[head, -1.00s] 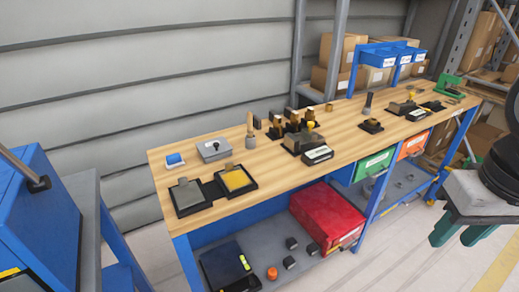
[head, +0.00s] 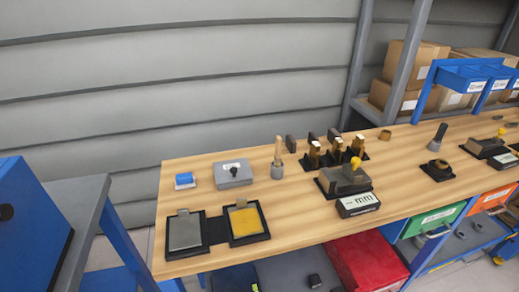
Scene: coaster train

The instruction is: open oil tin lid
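A small grey tin (head: 233,181), which looks like the oil tin, stands near the back left of the wooden bench top (head: 285,215). The lid appears to sit on the tin. My gripper is not in view.
A blue-and-white block (head: 185,181) lies left of the tin, and a wooden-handled tool (head: 278,160) stands to its right. Two black trays with a grey plate (head: 185,231) and a yellow plate (head: 245,221) lie in front. A blue cabinet (head: 30,230) stands at left.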

